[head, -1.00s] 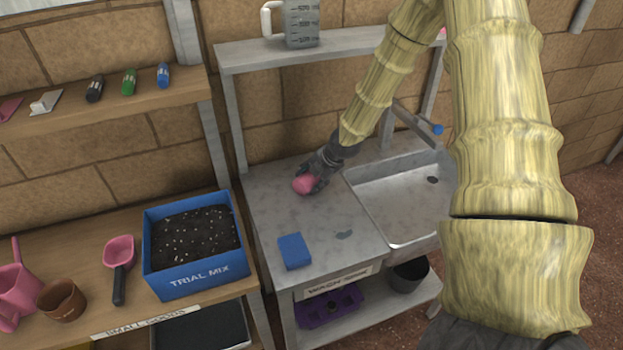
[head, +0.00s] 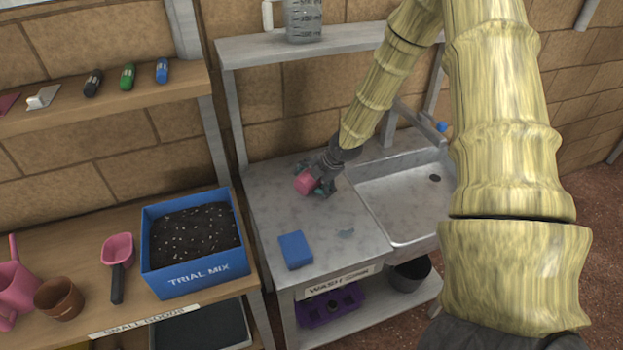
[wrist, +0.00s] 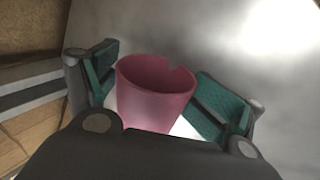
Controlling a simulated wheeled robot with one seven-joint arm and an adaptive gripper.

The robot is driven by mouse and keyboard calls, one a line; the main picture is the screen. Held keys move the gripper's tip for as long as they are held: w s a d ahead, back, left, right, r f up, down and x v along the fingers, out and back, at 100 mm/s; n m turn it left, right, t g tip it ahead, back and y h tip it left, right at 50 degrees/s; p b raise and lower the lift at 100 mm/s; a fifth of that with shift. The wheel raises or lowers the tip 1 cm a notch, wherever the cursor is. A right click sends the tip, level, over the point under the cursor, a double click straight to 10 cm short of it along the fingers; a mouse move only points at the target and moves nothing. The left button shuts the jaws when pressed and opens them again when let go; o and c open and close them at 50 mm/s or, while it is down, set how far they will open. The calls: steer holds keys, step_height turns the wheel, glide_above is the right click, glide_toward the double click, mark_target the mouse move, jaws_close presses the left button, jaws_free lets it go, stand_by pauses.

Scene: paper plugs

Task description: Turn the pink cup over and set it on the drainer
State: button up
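The pink cup (head: 308,183) is at the grey drainer surface (head: 285,212) left of the sink. In the wrist view the pink cup (wrist: 155,95) shows its open mouth with a notch in the rim; its lower end is hidden behind my gripper's body. From the head view I cannot tell whether it is upright or tilted. My gripper (head: 318,178) is around the cup with its fingers spread.
A blue sponge (head: 296,250) lies near the drainer's front edge. The sink basin (head: 400,205) with its tap (head: 420,124) is to the right. A shelf (head: 340,37) holding a grey jug (head: 303,20) runs above. The front middle of the drainer is mostly clear.

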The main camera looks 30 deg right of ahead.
steer(key=shift+s+d+r, duration=0.1)
steer(key=shift+d+r, duration=0.05)
steer(key=shift+r, duration=0.25)
steer(key=shift+s+d+r, duration=0.1)
steer(key=shift+d+r, duration=0.05)
steer(key=shift+r, duration=0.25)
steer(key=v, duration=1.1)
steer(key=shift+s, duration=0.3)
steer(key=shift+f, duration=0.1)
